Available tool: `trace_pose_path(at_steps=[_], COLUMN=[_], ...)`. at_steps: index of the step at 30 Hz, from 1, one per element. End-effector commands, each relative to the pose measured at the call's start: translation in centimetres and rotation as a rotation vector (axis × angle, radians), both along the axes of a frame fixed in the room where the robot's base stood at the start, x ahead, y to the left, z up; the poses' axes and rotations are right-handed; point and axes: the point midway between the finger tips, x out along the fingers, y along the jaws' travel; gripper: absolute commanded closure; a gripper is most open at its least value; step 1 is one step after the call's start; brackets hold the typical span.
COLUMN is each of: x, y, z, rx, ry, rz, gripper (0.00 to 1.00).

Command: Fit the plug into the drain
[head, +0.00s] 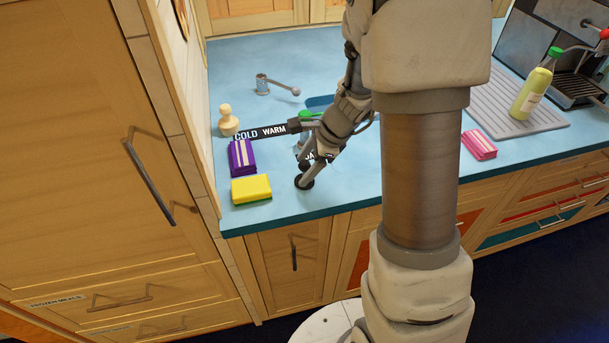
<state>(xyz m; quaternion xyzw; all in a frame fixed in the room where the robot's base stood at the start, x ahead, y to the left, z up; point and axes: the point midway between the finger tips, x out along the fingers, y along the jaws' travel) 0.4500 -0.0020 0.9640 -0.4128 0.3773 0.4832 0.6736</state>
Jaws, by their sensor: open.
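My gripper (299,154) is open over the blue counter, left of the sink. One dark-tipped finger reaches left over the label strip and the other points down towards the counter. I cannot make out anything held between them. A small green-topped object (306,114) shows beside the gripper, partly hidden by it; I cannot tell what it is. The edge of the teal sink basin (318,101) shows behind my arm. My arm hides most of the basin, and the drain is not visible. I cannot make out the plug.
A bottle (531,94) stands on the grey drainboard (495,98). A tall wooden cabinet (75,130) bounds the left.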

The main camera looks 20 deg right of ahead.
Motion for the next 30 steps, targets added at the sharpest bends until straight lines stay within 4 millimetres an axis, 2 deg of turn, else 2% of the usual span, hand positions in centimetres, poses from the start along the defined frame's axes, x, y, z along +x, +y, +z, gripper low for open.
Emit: trace_pose_path(at_steps=[6, 7, 18, 19, 30], x=[0.04, 0.04, 0.02, 0.02, 0.04], y=[0.04, 0.04, 0.04, 0.04, 0.04], z=[-0.06, -0.05, -0.05, -0.05, 0.19], rx=[0.000, 0.000, 0.000, 0.000, 0.001], ry=[0.000, 0.000, 0.000, 0.000, -0.001], rz=[0.000, 0.000, 0.000, 0.000, 0.001], gripper=[0.27, 0.30, 0.97, 1.00, 1.00])
